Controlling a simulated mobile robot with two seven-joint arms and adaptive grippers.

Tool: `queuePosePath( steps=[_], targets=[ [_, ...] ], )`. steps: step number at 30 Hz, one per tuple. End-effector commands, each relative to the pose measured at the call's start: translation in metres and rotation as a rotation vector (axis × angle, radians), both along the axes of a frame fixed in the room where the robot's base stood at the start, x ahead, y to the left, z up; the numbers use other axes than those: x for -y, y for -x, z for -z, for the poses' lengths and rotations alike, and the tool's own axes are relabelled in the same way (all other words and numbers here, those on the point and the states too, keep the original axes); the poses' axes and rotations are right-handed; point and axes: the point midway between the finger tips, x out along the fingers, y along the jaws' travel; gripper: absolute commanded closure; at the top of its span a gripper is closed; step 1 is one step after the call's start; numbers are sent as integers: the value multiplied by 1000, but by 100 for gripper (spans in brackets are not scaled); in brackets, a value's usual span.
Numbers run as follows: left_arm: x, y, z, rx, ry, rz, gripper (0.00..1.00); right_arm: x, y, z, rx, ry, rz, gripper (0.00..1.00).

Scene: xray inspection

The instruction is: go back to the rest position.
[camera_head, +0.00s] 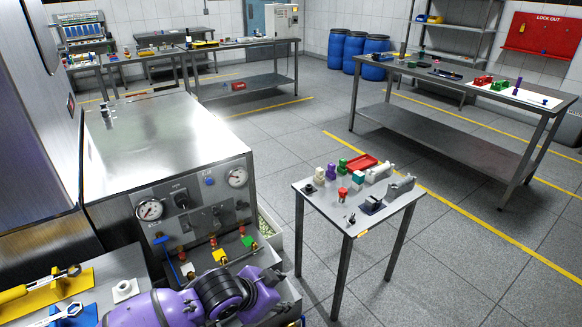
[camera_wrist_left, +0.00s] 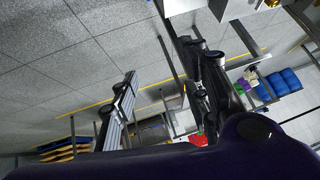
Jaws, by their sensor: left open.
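My left arm shows as purple and black links at the bottom of the head view, in front of the steel machine; I cannot make out its fingertips there. In the left wrist view my left gripper (camera_wrist_left: 163,75) shows two dark fingers spread wide apart. Nothing is between them, only floor and distant furniture. My right gripper is in neither view.
A steel machine (camera_head: 150,150) with gauges stands close by on the left. A small table (camera_head: 330,208) with several small items stands right of it. A long bench (camera_head: 440,125) stands behind, with blue barrels (camera_head: 355,50) farther back. Grey floor (camera_head: 470,270) at the right is clear.

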Motion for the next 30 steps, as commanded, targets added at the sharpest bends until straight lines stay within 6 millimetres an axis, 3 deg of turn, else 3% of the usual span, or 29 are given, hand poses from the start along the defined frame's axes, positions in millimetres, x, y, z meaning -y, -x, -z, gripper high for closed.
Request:
queuePosePath(
  steps=[3,6,10,14,20,24,27,30],
  targets=[
    [12,15,-5,60,115,-46,57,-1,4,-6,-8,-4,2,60],
    [12,29,-8,113,204,-111,57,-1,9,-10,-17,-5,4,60],
    [-6,56,-8,172,290,-227,57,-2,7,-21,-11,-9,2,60],
    [-39,92,-1,206,327,-364,57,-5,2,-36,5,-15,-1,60],
    [-104,173,22,201,301,-591,57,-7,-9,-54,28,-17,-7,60],
    [-144,245,43,134,251,-741,57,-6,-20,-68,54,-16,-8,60],
    [-159,291,56,73,226,-821,57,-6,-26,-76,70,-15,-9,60],
    [-164,323,64,29,211,-861,57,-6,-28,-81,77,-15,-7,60]
  ],
)
